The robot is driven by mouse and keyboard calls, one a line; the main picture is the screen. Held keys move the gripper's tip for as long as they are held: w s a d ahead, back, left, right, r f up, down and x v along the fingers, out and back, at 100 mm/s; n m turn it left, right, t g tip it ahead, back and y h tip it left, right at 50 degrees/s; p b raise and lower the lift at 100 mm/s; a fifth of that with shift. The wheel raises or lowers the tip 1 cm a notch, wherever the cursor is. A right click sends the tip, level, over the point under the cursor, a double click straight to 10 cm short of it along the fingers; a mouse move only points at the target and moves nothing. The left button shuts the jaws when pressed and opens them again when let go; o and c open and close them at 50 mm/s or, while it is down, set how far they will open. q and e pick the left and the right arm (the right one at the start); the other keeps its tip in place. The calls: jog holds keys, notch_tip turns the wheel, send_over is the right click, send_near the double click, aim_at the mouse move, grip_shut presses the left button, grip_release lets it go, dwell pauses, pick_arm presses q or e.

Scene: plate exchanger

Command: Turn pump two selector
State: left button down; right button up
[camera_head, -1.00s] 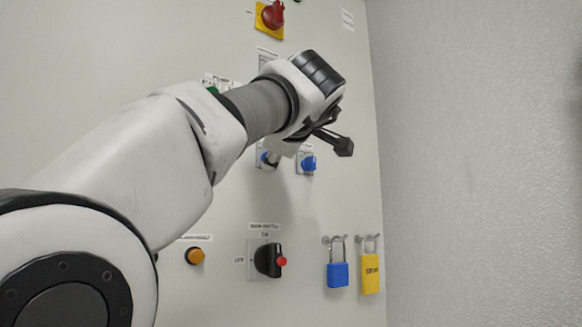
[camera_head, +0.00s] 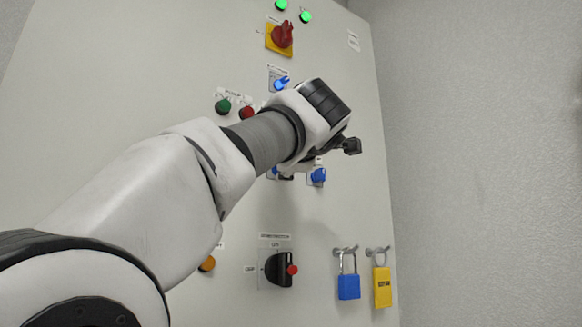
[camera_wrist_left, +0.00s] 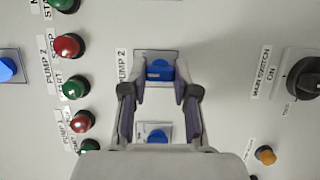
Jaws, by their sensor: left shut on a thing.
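The pump two selector (camera_wrist_left: 160,70) is a blue knob on a grey square plate, beside a "PUMP 2" label in the left wrist view. My left gripper (camera_wrist_left: 160,91) has one finger on each side of this knob and is shut on it. How far the knob is turned is hard to tell. My right gripper is not in view.
A second blue selector (camera_wrist_left: 158,134) sits close beside, between my finger bases. Red and green buttons (camera_head: 235,109), a red rotary switch (camera_head: 281,36), a black main switch (camera_head: 280,270) and blue and yellow padlocks (camera_head: 348,287) project from the panel. A grey wall stands right.

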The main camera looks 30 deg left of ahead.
pick_arm(q)
jog(key=shift+s+r, duration=0.1)
jog(key=shift+r, duration=0.2)
jog(key=c, duration=1)
grip_release()
jog(key=shift+o, duration=0.6)
jog(key=shift+w+a+f, duration=0.25)
jog(key=shift+d, duration=0.15)
